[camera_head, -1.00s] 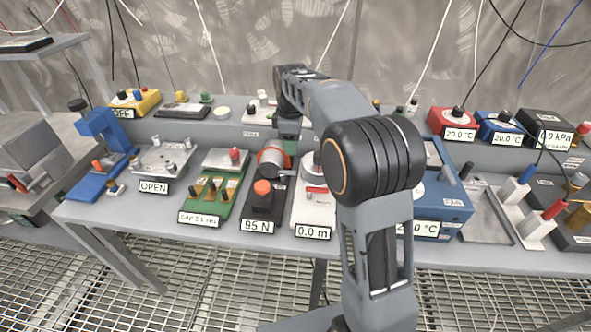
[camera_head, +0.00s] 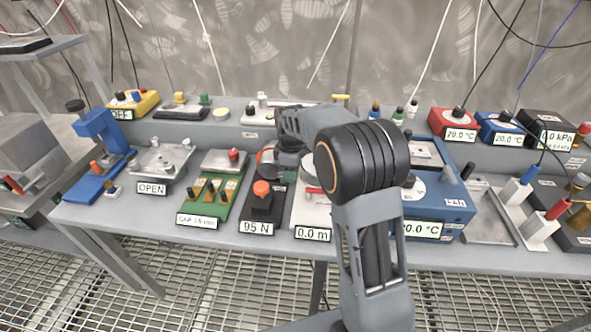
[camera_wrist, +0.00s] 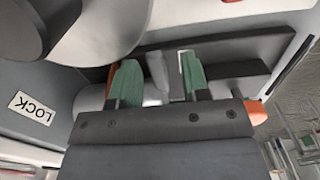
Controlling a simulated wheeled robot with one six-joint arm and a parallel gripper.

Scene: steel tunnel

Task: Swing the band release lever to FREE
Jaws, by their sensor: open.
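My gripper (camera_wrist: 158,78) is open, with green-padded fingertips apart in the wrist view. A narrow grey upright piece (camera_wrist: 158,72), possibly the band release lever, shows between the fingertips. Contact with either finger cannot be made out. A white LOCK label (camera_wrist: 32,107), upside down, lies on the dark base at the left. Orange edges (camera_wrist: 258,112) of the unit show on either side of my gripper. In the head view the unit is the dark device (camera_head: 262,208) with an orange knob (camera_head: 262,188) and a 95 N display (camera_head: 257,228). My wrist hides its rear part there, and the fingertips are hidden.
The green gauge block (camera_head: 215,190) stands left of the unit. The white 0.0 m device (camera_head: 312,215) stands close on its right. A blue temperature box (camera_head: 437,215) lies further right, partly behind my arm. A raised shelf with several devices runs behind.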

